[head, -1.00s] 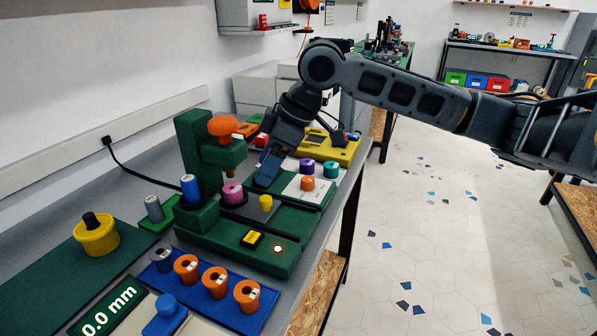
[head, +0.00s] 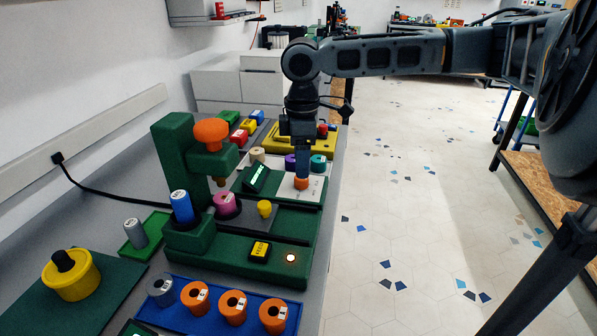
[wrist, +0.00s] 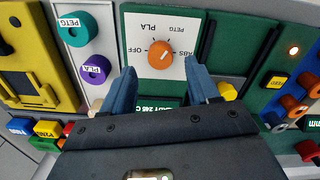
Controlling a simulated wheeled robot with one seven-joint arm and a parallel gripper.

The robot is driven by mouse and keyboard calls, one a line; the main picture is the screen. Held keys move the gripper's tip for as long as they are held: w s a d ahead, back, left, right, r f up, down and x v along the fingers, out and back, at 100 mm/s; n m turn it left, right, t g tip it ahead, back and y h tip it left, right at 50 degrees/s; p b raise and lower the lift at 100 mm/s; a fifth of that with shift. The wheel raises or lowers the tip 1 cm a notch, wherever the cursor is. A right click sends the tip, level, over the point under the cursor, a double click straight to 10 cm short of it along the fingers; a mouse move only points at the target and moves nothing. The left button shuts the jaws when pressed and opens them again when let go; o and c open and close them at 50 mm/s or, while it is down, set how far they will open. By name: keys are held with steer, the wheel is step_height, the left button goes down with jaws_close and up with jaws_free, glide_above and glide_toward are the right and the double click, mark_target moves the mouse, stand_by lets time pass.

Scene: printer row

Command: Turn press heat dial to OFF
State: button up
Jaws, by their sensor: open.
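The press heat dial (head: 301,184) is an orange knob on a white panel, directly below my gripper (head: 302,172) in the head view. In the wrist view the dial (wrist: 160,54) has printed positions OFF, PLA, PETG and ABS around it. OFF is on its left and ABS on its right. A pale mark shows on the knob, but it is too small to read its direction surely. My gripper (wrist: 163,80) is open, its blue fingers apart and empty, with the dial seen just beyond and between the tips. A green readout (wrist: 152,103), partly hidden by the gripper, shows 245 C.
A yellow device (head: 305,137) lies behind. The bench's right edge is close to the dial.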

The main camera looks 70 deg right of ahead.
mark_target(301, 181)
steer(key=shift+f, duration=1.95)
steer(key=shift+c, duration=0.3)
steer(key=c, duration=1)
